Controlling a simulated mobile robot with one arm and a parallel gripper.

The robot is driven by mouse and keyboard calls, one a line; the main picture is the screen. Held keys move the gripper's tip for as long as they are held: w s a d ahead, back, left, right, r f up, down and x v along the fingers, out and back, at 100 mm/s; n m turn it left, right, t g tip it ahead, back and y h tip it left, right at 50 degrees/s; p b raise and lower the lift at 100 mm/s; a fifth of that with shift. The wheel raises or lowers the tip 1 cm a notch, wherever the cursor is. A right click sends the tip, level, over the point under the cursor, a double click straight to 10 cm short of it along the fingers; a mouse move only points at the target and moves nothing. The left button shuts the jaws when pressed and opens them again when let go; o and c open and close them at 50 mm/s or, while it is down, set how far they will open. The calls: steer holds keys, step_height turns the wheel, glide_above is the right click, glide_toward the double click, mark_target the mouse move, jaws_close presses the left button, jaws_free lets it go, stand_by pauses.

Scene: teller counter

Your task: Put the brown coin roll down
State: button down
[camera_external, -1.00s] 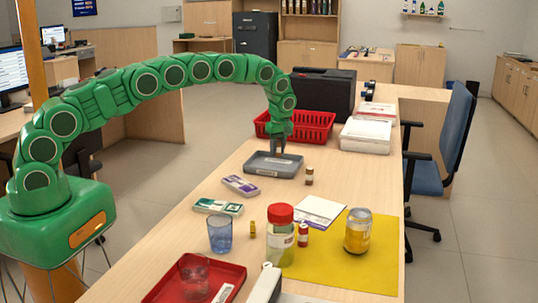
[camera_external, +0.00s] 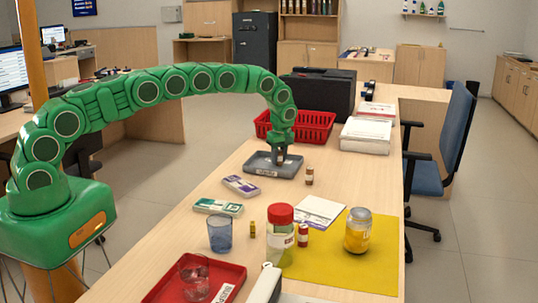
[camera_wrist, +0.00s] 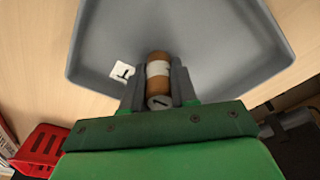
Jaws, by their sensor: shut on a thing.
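The brown coin roll (camera_wrist: 158,72) has a white band around its middle. My gripper (camera_wrist: 159,88) is shut on it, with a dark finger on each side, in the wrist view. A grey tray (camera_wrist: 215,70) lies below the roll. In the external view my gripper (camera_external: 282,156) points down over the grey tray (camera_external: 262,171). The roll is hard to make out there between the fingers. I cannot tell whether the roll touches the tray floor.
Another small brown-and-white roll (camera_external: 309,176) stands on the counter right of the tray. A red basket (camera_external: 318,127) is behind it. Banknote bundles (camera_external: 240,186), a blue glass (camera_external: 220,234) and a red-lidded jar (camera_external: 280,245) stand nearer. Bare counter lies left of the tray.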

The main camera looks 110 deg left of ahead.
steer(key=shift+f, duration=0.1)
steer(key=c, duration=0.9)
jaws_free()
steer(key=r, duration=0.4)
steer(key=w+d+r, duration=0.1)
steer(key=r, duration=0.7)
steer(key=shift+w+d+r, duration=0.1)
steer(key=shift+w+d, duration=0.05)
